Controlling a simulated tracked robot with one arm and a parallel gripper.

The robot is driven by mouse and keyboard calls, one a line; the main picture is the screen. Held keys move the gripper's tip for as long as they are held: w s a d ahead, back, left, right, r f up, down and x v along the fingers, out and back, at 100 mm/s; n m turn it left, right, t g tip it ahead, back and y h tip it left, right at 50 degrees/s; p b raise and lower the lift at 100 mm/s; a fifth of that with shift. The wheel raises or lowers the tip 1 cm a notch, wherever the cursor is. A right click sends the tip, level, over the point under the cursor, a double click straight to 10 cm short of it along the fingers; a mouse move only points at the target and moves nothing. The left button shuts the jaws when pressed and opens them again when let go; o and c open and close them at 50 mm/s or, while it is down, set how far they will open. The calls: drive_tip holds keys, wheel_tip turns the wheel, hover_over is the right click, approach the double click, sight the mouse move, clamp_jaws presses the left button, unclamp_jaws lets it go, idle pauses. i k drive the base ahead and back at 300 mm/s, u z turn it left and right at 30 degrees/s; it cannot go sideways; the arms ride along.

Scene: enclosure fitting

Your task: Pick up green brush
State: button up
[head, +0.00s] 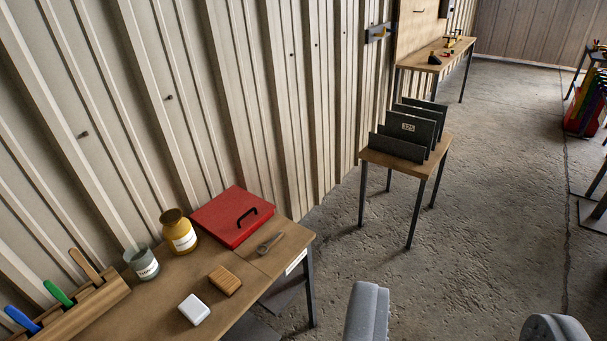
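A green handle (58,294), which appears to be the green brush, sticks up at a tilt from a wooden holder (85,309) at the lower left. Its lower part is hidden in the holder. A blue handle (22,319) stands to its left and a plain wooden handle (84,265) to its right in the same holder. My gripper (460,325) shows at the bottom edge, right of centre. Its two grey fingers are wide apart with nothing between them, over the concrete floor and well right of the holder.
A small table (433,152) stands beyond. The floor (500,200) is clear.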

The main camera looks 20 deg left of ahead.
sight(52, 288)
drive_tip(key=u, duration=0.55)
drive_tip(key=i, duration=1)
drive_tip(key=u, duration=1.1)
drive_tip(key=i, duration=0.55)
drive_tip(key=u, duration=0.2)
drive_tip(key=k, duration=0.95)
drive_tip(key=u, duration=0.15)
drive_tip(key=i, duration=0.9)
drive_tip(key=z, duration=0.1)
